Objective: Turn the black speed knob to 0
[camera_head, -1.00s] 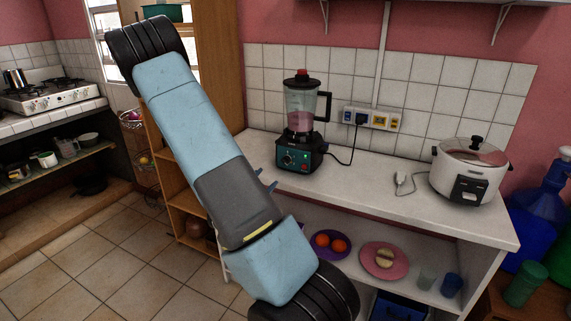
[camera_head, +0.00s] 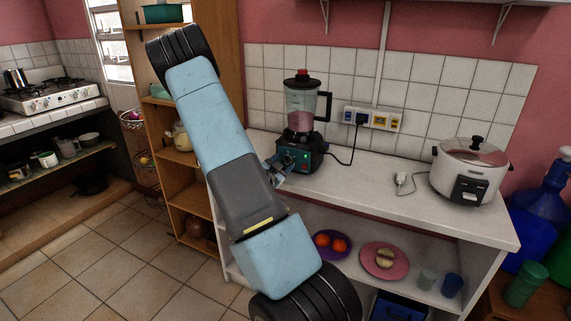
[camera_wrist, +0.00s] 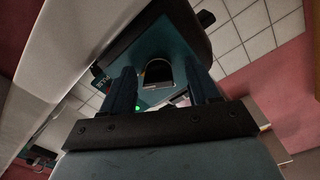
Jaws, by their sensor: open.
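The blender (camera_head: 302,110) stands on the white counter, with pink contents in its jar and a red-topped lid. Its dark teal base (camera_head: 306,158) carries a small green light. The black speed knob (camera_wrist: 158,74) shows in the wrist view on the teal front panel, between my gripper's fingers; its setting is too small to read. In the head view the knob is hidden by my gripper (camera_head: 279,168), which is close in front of the base. In the wrist view my gripper (camera_wrist: 166,88) is open, one finger on each side of the knob. I cannot tell whether they touch it.
A wall socket panel (camera_head: 372,118) is behind the blender, with its cord plugged in. A white rice cooker (camera_head: 470,170) stands at the counter's right. Plates of fruit (camera_head: 384,262) are on the shelf below. The counter (camera_head: 375,170) between the blender and cooker is mostly clear.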

